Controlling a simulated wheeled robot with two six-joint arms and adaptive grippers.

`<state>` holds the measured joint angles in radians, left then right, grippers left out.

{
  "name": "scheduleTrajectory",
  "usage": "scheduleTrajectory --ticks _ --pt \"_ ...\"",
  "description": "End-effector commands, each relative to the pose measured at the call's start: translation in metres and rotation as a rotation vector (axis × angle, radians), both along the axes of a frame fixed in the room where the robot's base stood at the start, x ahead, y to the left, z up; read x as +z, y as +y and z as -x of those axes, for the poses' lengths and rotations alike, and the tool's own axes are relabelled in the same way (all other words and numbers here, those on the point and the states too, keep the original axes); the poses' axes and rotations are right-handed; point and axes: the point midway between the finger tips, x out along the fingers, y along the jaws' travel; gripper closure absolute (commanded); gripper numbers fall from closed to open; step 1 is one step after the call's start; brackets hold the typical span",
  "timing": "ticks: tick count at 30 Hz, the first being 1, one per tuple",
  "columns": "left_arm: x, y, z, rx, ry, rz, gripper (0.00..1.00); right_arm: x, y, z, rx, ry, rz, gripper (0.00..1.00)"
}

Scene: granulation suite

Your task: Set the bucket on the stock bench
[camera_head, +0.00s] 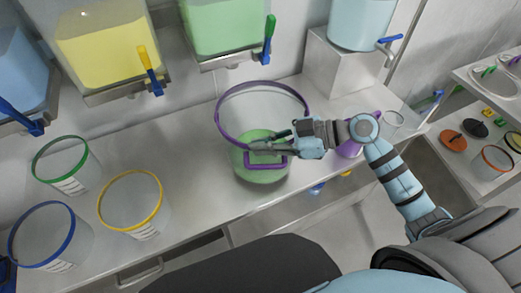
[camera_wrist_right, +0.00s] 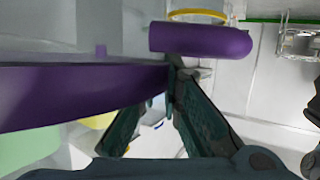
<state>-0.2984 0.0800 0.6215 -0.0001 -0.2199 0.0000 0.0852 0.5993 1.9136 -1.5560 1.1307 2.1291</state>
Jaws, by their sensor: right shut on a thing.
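The bucket (camera_head: 230,128) is clear with a purple rim and handle and green contents low inside. It is in the middle of the head view, over the stock bench (camera_head: 195,215); I cannot tell whether its base touches the bench top. My right gripper (camera_head: 283,146) reaches in from the right and is shut on the bucket. In the right wrist view the purple band (camera_wrist_right: 85,95) of the bucket runs up to the fingertips (camera_wrist_right: 178,68). The exact grip point is partly hidden. My left gripper is not in view.
Green-rimmed (camera_head: 68,172), yellow-rimmed (camera_head: 135,208) and blue-rimmed (camera_head: 48,240) buckets stand on the left of the bench. Yellow (camera_head: 105,45) and green (camera_head: 222,25) dispensers hang above. A purple object (camera_head: 349,151) and a clear cup (camera_head: 392,122) are right of the gripper.

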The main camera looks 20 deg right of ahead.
Motion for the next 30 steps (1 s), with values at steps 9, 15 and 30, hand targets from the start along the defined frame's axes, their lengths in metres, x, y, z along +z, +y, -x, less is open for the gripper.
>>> scheduleTrajectory --ticks 9,15,30 --pt "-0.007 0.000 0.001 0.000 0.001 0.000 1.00 -0.028 0.002 -0.011 0.002 0.001 -0.002 1.00" --pt "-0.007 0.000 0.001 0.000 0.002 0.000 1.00 -0.034 0.002 -0.011 0.002 -0.004 0.000 1.00" --pt "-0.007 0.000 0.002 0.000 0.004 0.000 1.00 -0.036 0.001 -0.011 0.002 0.000 0.000 0.73"
